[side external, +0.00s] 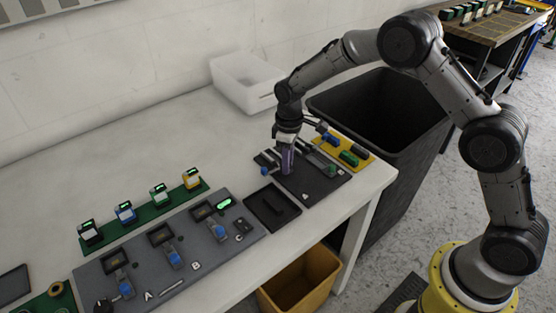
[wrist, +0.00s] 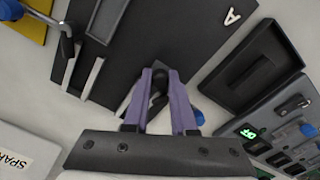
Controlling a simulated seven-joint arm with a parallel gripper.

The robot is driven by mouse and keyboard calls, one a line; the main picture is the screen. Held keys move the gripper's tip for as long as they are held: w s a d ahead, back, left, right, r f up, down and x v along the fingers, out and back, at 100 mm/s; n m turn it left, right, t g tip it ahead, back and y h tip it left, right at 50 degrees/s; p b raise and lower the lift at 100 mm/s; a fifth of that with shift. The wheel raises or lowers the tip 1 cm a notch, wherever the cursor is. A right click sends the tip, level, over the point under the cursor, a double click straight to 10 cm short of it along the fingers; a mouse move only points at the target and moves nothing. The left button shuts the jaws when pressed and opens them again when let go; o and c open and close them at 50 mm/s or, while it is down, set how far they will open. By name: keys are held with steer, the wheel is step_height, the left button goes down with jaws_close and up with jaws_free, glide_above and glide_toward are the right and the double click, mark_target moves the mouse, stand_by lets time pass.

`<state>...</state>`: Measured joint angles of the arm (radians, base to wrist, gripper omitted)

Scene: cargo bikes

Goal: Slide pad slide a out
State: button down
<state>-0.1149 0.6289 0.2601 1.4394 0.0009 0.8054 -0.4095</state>
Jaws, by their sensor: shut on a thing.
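My gripper (side external: 287,170), with purple fingers, points down at the left part of a dark board (side external: 325,185) marked A. In the wrist view the fingers (wrist: 158,78) are shut on a small black piece (wrist: 158,98), which seems to be the grip of pad slide a. The fingers hide most of this piece, and I cannot tell how far it sits in its guide. A blue knob (wrist: 198,117) lies just right of the fingers; it also shows in the side view (side external: 264,171). The board's A label (wrist: 232,16) is clear of the gripper.
A shallow black tray (wrist: 246,68) lies beside the board. A grey panel (side external: 205,235) with blue clamps is farther left. A yellow mat (side external: 365,164) with blocks lies behind right. Pale rails (wrist: 83,73) stand on the board. A white bin (side external: 240,85) stands at the back.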

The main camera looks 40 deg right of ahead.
mark_target(311, 190)
steer(key=shift+s+d+f, duration=0.1)
steer(key=shift+s+f, duration=0.05)
steer(key=shift+s, duration=1.4)
steer(key=shift+s+d+f, duration=0.1)
steer(key=shift+s, duration=1.4)
steer(key=shift+s+f, duration=0.15)
steer(key=shift+s, duration=1.4)
steer(key=c, duration=0.9)
jaws_free()
steer(key=shift+a+r, duration=0.1)
steer(key=shift+r, duration=0.05)
steer(key=shift+w+r, duration=0.15)
steer(key=shift+r, duration=1.3)
steer(key=shift+w+r, duration=0.15)
steer(key=shift+r, duration=2.3)
